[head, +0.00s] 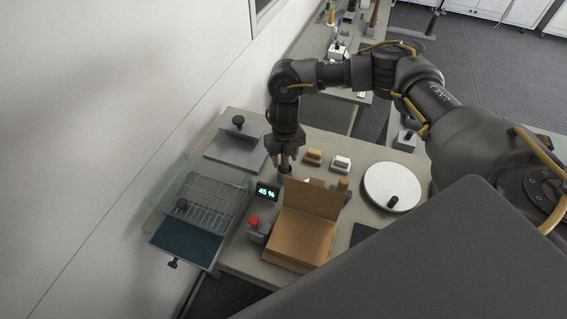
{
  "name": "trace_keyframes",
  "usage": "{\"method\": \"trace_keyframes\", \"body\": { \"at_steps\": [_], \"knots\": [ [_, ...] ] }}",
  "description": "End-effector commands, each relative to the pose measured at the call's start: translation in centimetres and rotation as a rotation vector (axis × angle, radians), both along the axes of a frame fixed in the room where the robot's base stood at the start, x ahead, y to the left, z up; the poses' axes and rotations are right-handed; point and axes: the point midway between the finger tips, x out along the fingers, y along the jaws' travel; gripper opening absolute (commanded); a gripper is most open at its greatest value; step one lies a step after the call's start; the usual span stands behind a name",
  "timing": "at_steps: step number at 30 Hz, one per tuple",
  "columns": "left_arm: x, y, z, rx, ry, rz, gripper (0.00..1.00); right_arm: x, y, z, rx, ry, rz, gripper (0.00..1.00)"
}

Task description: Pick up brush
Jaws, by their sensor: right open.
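My right gripper (285,152) points straight down over the back middle of the bench. It is open, with its fingers on either side of a slim brown upright handle, which looks like the brush (285,162). The handle stands in a small dark grey holder (285,173) behind the cardboard box. The brush's lower end is hidden in the holder, and its top is partly hidden by the gripper. I cannot tell whether the fingers touch it. My left gripper is not in view.
An open cardboard box (301,239) stands in front, beside a red button (253,220) and a display reading 45 % (267,191). A glass-lidded wire-rack unit (207,200) is left.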

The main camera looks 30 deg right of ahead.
Motion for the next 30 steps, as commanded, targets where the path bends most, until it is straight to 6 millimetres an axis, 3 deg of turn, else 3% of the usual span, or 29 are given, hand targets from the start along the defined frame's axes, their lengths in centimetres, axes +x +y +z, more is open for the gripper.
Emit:
{"method": "trace_keyframes", "body": {
  "at_steps": [3,14,23,30],
  "knots": [
    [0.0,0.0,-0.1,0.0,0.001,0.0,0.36,0.0,0.0,0.0,0.0,0.0,0.0,0.47],
    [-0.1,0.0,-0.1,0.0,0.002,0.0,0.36,0.0,0.0,0.0,0.0,0.0,0.0,0.0],
    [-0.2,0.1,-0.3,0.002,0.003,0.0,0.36,0.0,0.0,0.4,0.001,-0.001,0.001,0.0],
    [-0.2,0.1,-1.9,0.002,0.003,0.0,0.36,0.2,0.0,4.4,0.001,-0.006,0.003,0.0]
  ]
}}
